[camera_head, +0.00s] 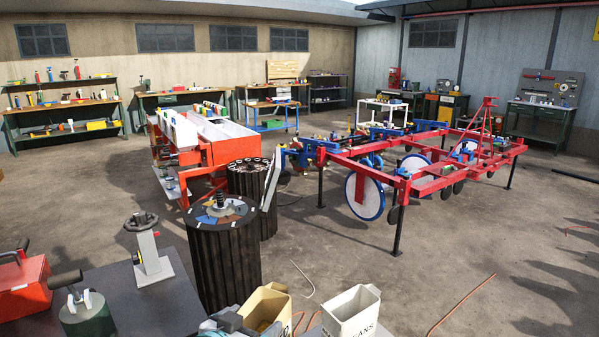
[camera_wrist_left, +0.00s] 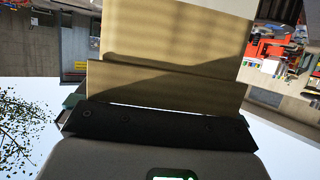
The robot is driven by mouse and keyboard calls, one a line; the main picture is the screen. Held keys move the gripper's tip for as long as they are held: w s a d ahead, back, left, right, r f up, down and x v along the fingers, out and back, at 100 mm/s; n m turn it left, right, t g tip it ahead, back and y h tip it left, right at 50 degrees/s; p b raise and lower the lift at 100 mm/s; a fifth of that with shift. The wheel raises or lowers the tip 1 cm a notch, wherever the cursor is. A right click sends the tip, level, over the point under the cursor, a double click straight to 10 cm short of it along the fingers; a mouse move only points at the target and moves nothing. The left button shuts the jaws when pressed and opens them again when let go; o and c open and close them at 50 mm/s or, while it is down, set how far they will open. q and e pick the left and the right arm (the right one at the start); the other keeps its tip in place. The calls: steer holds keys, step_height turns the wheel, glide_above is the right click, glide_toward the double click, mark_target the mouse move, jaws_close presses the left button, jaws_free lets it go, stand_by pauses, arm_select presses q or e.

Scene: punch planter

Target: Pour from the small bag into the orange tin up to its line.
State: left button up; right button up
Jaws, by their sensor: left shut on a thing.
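A tan, open-topped bag (camera_head: 264,308) shows at the bottom edge of the head view, with its lower part cut off. My left gripper (camera_head: 236,324) is at its left side and shut on it. In the left wrist view the bag (camera_wrist_left: 180,40) fills the upper middle as a tan wall, close against the dark gripper (camera_wrist_left: 152,126). A white, open-topped container (camera_head: 350,314) with dark lettering ending in "ANS" stands right of the bag, apart from it. I cannot make out an orange tin or its line. My right gripper is not in view.
A dark bench (camera_head: 110,290) at the lower left carries a grey stand (camera_head: 150,258), a green object (camera_head: 88,315) and a red box (camera_head: 22,286). Dark ribbed drums (camera_head: 225,268) stand behind it. A red-framed machine (camera_head: 430,180) is farther off. Open floor lies at the right.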

arm_select(q)
steer(key=s+a+f+n+t+y, duration=0.1)
steer(key=s+a+f+n+y, duration=0.2)
steer(key=a, duration=0.7)
step_height(320, 180, down, 5)
steer(key=n+y, duration=0.2)
steer(key=shift+r+y, duration=0.15)
steer(key=shift+y, duration=0.25)
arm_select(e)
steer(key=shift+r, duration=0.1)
